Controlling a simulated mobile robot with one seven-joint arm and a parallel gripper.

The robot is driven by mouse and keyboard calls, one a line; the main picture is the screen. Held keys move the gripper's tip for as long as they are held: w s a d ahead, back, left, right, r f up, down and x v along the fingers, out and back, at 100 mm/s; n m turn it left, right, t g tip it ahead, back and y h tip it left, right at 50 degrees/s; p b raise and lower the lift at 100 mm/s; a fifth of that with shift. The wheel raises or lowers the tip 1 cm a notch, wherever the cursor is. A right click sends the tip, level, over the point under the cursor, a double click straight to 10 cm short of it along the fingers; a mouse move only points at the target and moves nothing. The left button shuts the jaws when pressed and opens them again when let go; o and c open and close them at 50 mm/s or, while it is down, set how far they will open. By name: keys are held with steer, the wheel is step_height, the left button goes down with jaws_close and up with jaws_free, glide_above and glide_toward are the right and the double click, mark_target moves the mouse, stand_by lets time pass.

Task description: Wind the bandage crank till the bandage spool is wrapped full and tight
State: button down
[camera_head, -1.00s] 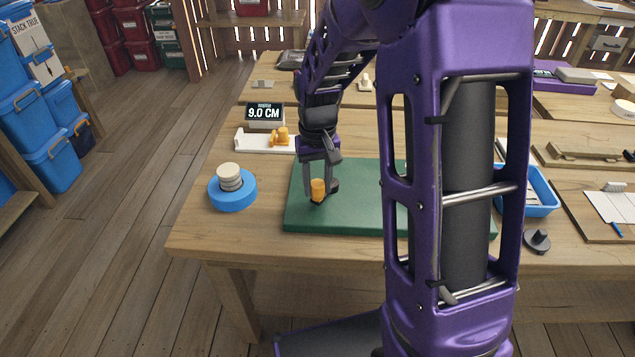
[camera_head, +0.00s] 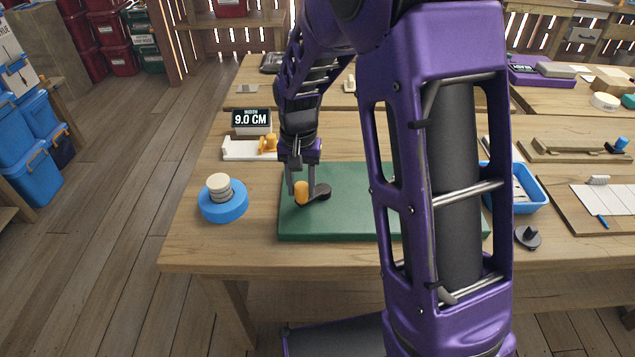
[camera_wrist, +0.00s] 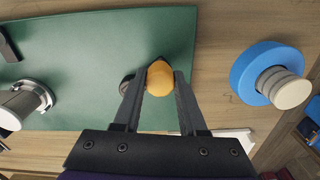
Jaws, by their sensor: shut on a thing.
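The crank's orange knob (camera_head: 302,192) stands upright above the left part of the green board (camera_head: 345,178). My gripper (camera_head: 304,188) is shut on this knob, with one finger on each side. In the wrist view the orange knob (camera_wrist: 160,78) sits between my fingertips (camera_wrist: 160,82). The dark crank arm (camera_head: 321,191) runs from under the knob to the right. A pale roll on a grey-flanged spool (camera_wrist: 30,97) shows at the left of the wrist view, apart from my gripper. In the head view my arm hides that part of the board, so how full the spool is cannot be told.
A blue round base (camera_head: 223,205) with stacked cream discs stands left of the board. Behind it are a white fixture (camera_head: 240,153) with an orange part and a display (camera_head: 251,121) reading 9.0 CM. A blue tray (camera_head: 519,202) lies to the right.

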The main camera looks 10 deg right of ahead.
steer(key=w+m, duration=0.1)
steer(key=m, duration=0.1)
steer(key=w+m+p, duration=0.2)
steer(key=m, duration=0.1)
steer(key=shift+a+r+m, duration=0.15)
steer(key=shift+a+m, duration=0.15)
steer(key=shift+a, duration=0.05)
steer(key=w+m+p, duration=0.1)
steer(key=m+p, duration=0.1)
steer(key=m, duration=0.1)
steer(key=shift+w+d+m, duration=0.15)
steer(key=shift+w+m, duration=0.15)
steer(key=shift+w, duration=0.1)
steer(key=w+m+p, duration=0.1)
steer(key=m, duration=0.1)
steer(key=w+d+m+p, duration=0.1)
steer(key=m, duration=0.1)
steer(key=shift+d, duration=0.1)
steer(key=shift+w+d+m+p, duration=0.35)
steer(key=shift+m+p, duration=0.1)
steer(key=shift+m, duration=0.5)
steer(key=shift+w+d+m+p, duration=0.25)
steer(key=shift+m+p, duration=0.2)
steer(key=shift+m, duration=0.5)
steer(key=shift+d, duration=0.1)
steer(key=shift+c, duration=2.3)
jaws_free()
step_height(320, 180, up, 17)
steer(key=p, duration=0.1)
